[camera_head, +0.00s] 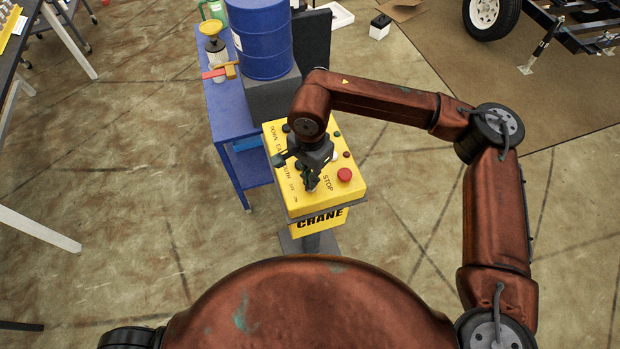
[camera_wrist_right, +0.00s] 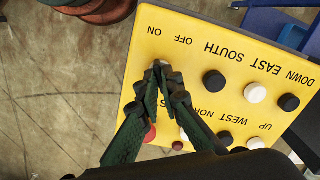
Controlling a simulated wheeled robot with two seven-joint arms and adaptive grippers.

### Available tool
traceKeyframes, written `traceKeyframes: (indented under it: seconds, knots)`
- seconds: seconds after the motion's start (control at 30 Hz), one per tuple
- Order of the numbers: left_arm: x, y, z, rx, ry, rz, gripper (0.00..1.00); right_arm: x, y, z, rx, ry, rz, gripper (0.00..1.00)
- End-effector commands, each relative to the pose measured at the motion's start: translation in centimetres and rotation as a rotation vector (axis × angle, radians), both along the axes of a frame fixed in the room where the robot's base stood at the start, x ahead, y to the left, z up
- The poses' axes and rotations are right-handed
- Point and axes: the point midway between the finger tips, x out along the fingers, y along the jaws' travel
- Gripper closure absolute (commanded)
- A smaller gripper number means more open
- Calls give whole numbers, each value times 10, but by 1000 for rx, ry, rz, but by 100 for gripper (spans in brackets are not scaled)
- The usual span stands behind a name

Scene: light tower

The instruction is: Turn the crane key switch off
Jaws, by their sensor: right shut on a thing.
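The yellow crane control box (camera_head: 273,140) stands on a post in front of me, with "CRANE" on its front and labelled buttons on top. My right gripper (camera_head: 311,186) is over its top face, pointing down. In the right wrist view its fingertips (camera_wrist_right: 168,76) are close together on the small key switch (camera_wrist_right: 160,64), below the "ON" and "OFF" labels. The fingers mostly hide the key, so I cannot tell which way it points. My left gripper is not in view.
A red stop button (camera_head: 344,174) sits beside the right gripper. A blue table (camera_head: 222,120) with a blue barrel (camera_head: 263,40) stands behind the box. The floor to the left is mostly clear.

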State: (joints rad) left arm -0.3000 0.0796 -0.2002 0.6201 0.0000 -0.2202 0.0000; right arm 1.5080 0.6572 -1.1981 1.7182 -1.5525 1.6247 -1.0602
Motion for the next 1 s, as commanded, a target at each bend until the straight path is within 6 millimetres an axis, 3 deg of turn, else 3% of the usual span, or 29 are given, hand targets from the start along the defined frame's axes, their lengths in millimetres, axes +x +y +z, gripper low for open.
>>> traceKeyframes:
  seconds: [0.37,0.4,0.63,1.0]
  knots:
    - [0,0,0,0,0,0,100,1,0,1,2,-3,5,100]
    - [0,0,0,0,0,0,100,1,0,1,2,-3,4,92]
    - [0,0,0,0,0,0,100,0,0,1,0,-1,4,77]
    - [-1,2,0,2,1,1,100,1,0,8,0,-3,3,77]
